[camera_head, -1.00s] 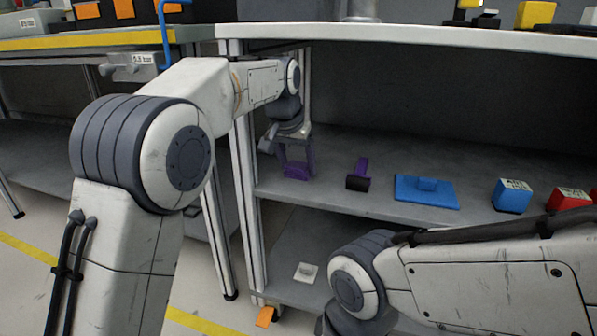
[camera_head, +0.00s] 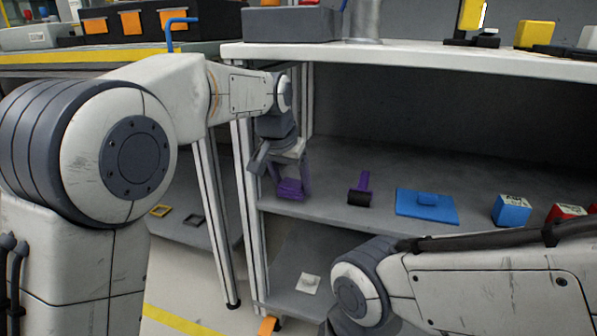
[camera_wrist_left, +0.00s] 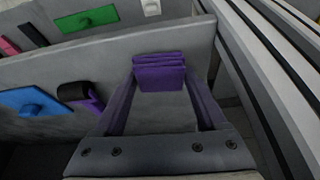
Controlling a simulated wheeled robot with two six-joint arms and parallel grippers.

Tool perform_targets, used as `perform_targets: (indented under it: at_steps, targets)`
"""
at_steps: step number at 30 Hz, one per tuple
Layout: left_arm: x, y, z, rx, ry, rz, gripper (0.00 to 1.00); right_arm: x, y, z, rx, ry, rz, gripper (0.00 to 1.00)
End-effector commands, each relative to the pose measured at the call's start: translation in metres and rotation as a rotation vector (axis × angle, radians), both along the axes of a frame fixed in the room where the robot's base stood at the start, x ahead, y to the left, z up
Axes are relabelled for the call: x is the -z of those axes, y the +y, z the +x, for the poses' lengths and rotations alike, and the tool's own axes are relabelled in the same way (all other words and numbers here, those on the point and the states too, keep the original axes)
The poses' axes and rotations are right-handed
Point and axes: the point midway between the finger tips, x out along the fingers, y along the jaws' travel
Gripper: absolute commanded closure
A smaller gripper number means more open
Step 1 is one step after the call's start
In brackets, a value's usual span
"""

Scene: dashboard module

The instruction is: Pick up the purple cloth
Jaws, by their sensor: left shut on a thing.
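The purple cloth (camera_head: 290,190) is a small folded, layered stack at the left end of the middle shelf in the head view. My left gripper (camera_head: 293,184) points down and is shut on it, with a finger on either side. In the left wrist view, the cloth (camera_wrist_left: 159,73) sits between the tips of the two fingers. I cannot tell whether the cloth still touches the shelf. My right arm crosses the lower right of the head view, and its gripper is not in view.
The shelf (camera_head: 330,218) also bears a purple-handled black tool (camera_head: 360,191), a blue board (camera_head: 427,207), a blue block (camera_head: 512,210) and a red block (camera_head: 566,211). A metal post (camera_head: 246,190) stands just left of my left gripper. The worktop (camera_head: 420,58) is above.

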Motion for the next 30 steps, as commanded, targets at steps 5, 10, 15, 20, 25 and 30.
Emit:
perform_targets:
  at_steps: [5, 10, 15, 20, 25, 30]
  targets:
    - [-0.004, 0.016, -0.039, -0.002, -0.001, -0.001, 0.89, -0.012, 0.000, 0.000, 0.000, 0.000, 0.000, 0.50]
    - [-0.004, 0.030, -0.072, -0.001, -0.002, -0.001, 0.89, -0.022, 0.000, 0.000, 0.000, 0.000, 0.000, 0.50]
    - [-0.003, 0.042, -0.100, -0.002, -0.002, -0.001, 0.89, -0.030, 0.000, 0.000, 0.000, 0.000, 0.000, 0.50]
    - [-0.002, 0.048, -0.116, -0.001, -0.001, -0.001, 0.89, -0.034, 0.000, 0.000, 0.000, 0.000, 0.000, 0.50]
    - [-0.001, 0.050, -0.121, 0.000, -0.002, -0.001, 0.89, -0.035, 0.000, 0.000, 0.000, 0.000, 0.000, 0.50]
    - [0.000, 0.050, -0.122, 0.000, -0.001, 0.000, 0.89, -0.035, 0.000, 0.000, 0.000, 0.000, 0.000, 0.50]
